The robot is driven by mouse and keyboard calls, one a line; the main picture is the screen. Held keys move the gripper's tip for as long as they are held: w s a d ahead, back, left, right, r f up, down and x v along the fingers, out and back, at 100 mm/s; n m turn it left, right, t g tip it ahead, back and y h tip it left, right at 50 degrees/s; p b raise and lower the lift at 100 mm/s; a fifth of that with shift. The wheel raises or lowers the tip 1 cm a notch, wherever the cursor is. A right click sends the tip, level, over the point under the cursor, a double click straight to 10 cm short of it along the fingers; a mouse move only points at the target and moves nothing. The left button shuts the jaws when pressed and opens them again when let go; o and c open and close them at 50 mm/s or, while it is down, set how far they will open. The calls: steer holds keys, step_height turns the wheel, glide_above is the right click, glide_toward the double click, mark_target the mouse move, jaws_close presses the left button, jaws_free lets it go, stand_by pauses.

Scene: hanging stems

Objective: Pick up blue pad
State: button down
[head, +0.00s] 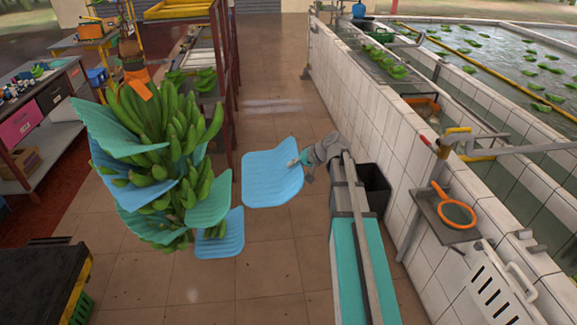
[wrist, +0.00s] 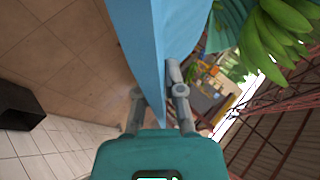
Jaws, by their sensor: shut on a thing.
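A flat, ribbed light-blue pad (head: 272,174) is held in the air to the right of a hanging banana bunch. My gripper (head: 297,160) is shut on the pad's right edge. In the wrist view, the pad (wrist: 157,45) runs edge-on between the two fingers of my gripper (wrist: 157,95). The pad looks apart from the bunch (head: 165,130) in the head view. Another blue pad (head: 221,236) sits low at the bunch. Teal pads (head: 110,128) are tucked between its layers of green bananas. The fingertips are partly hidden in the head view.
A dark bin (head: 376,186) stands beside the white tiled wall (head: 395,150) on the right. A shelf rack (head: 226,70) stands behind the bunch. A dark cart (head: 40,285) is at the lower left. The tiled floor (head: 270,270) below the held pad is clear.

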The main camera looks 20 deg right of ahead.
steer(key=shift+d, duration=0.15)
stand_by(0.4)
steer(key=shift+r+p, duration=0.4)
steer(key=shift+p, duration=0.05)
steer(key=shift+d, duration=0.15)
stand_by(0.4)
steer(key=s+d, duration=0.4)
steer(key=d, duration=1.2)
steer(key=shift+d, duration=0.15)
stand_by(0.8)
steer(key=shift+f, duration=0.1)
step_height(320, 180, down, 10)
steer(key=b, duration=1)
stand_by(0.6)
steer(key=shift+d, duration=0.1)
